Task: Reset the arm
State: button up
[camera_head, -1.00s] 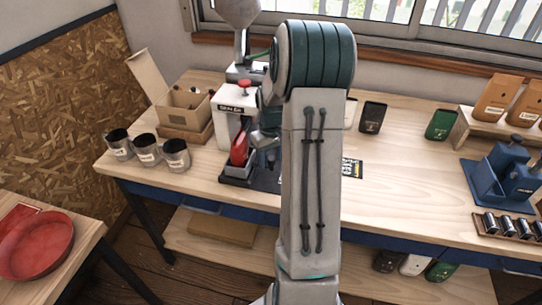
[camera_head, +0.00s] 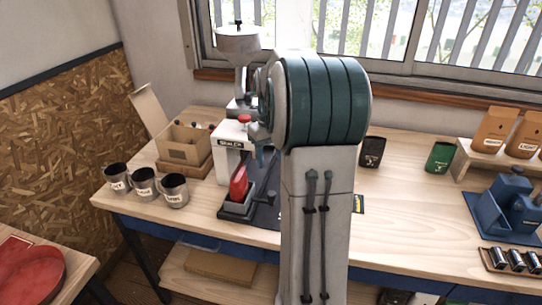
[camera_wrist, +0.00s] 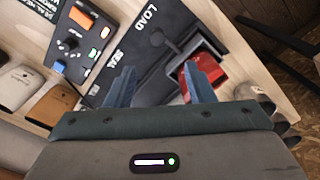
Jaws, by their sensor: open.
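My gripper (camera_wrist: 158,78) shows in the wrist view with its two blue fingers spread apart and nothing between them. It is above a black mat printed LOAD and SEAL (camera_wrist: 150,50). The right finger overlaps a red part (camera_wrist: 205,75) in the picture; I cannot tell whether they touch. In the head view my upright arm fills the middle and hides the gripper. The white sealing machine (camera_head: 230,150) with a red part (camera_head: 239,182) stands just left of my arm.
Three dark mugs (camera_head: 145,184) and an open cardboard box (camera_head: 184,144) stand at the left of the bench (camera_head: 400,215). A blue device (camera_head: 512,205) and brown bags (camera_head: 493,130) are at the right. A red tray (camera_head: 35,275) lies on a side table.

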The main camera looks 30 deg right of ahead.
dwell(0.5)
jog(key=s+a+r+t, duration=0.1)
jog(key=s+a+t, duration=0.2)
jog(key=s+a, duration=1.5)
jog(key=a, duration=0.4)
jog(key=shift+s+n, duration=0.3)
jog(key=shift+s+a+f, duration=0.25)
jog(key=shift+s, duration=0.3)
jog(key=shift+c, duration=1.4)
jog(key=shift+d, duration=0.2)
